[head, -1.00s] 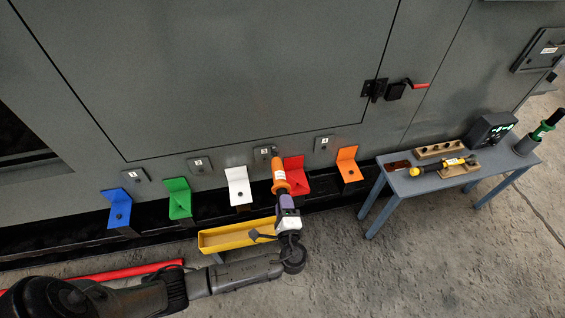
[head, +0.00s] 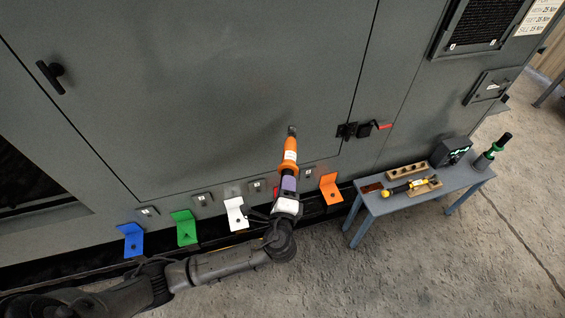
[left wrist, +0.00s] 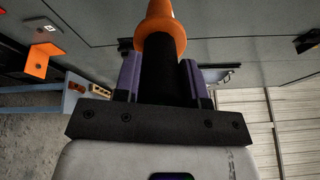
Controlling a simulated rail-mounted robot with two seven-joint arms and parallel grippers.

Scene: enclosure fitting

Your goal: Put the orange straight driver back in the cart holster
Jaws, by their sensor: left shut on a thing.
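The orange straight driver (head: 289,154) is held in my left gripper (head: 288,184), whose purple fingers are shut around its dark grip. The driver points up in the head view, its tip in front of the grey enclosure door. The left wrist view shows its orange collar (left wrist: 161,30) beyond the fingers. The blue-grey cart (head: 378,205) stands to the right, apart from the driver. A green driver (head: 492,151) stands upright in a holder at the cart's right end. I cannot tell which fitting is the orange driver's holster. My right gripper is not in view.
Blue, green, white and orange brackets (head: 331,189) line the enclosure's foot. A latch (head: 352,130) projects from the enclosure.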

